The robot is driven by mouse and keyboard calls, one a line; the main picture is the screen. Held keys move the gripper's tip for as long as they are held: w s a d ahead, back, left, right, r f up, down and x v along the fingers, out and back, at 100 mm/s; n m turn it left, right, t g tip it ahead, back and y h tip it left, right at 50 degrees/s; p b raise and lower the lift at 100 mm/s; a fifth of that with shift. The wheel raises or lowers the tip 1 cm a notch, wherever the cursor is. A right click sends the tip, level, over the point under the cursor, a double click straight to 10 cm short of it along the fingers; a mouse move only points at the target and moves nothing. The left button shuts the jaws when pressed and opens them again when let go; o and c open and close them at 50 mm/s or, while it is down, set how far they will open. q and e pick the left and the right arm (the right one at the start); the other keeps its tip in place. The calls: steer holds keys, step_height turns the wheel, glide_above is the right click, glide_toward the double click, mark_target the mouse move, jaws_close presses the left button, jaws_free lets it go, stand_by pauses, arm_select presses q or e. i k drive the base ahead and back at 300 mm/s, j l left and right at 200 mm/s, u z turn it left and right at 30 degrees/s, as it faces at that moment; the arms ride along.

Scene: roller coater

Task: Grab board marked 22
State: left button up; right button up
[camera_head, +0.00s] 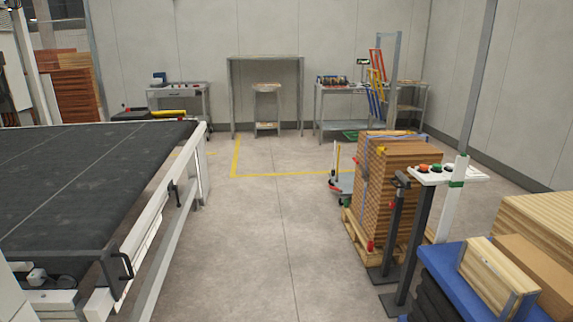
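No board with a readable 22 shows. A tall strapped stack of brown boards (395,180) stands on a wooden pallet (358,238) right of the middle. Lighter boards (545,215) lie stacked at the right edge. Near them, a small wooden piece (488,277) rests on a blue surface (440,262). Reddish-brown boards (75,90) are stacked at the far left. Neither of my grippers is in view.
A conveyor with a black belt (75,170) and white side rail fills the left. A control stand with coloured buttons (440,172) stands before the pallet. The grey floor (260,235) between is clear. Workbenches (340,100) line the back wall.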

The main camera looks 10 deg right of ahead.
mark_target(400, 134)
steer(key=i+j+z, duration=0.1)
steer(key=i, duration=1.75)
steer(key=i+z, duration=0.2)
steer(key=i, duration=0.25)
steer(key=i+z, duration=0.25)
steer(key=i, duration=0.25)
steer(key=i+j+z, duration=0.2)
steer(key=i, duration=0.25)
steer(key=i+j+z, duration=0.2)
steer(key=i, duration=0.25)
steer(key=l, duration=0.1)
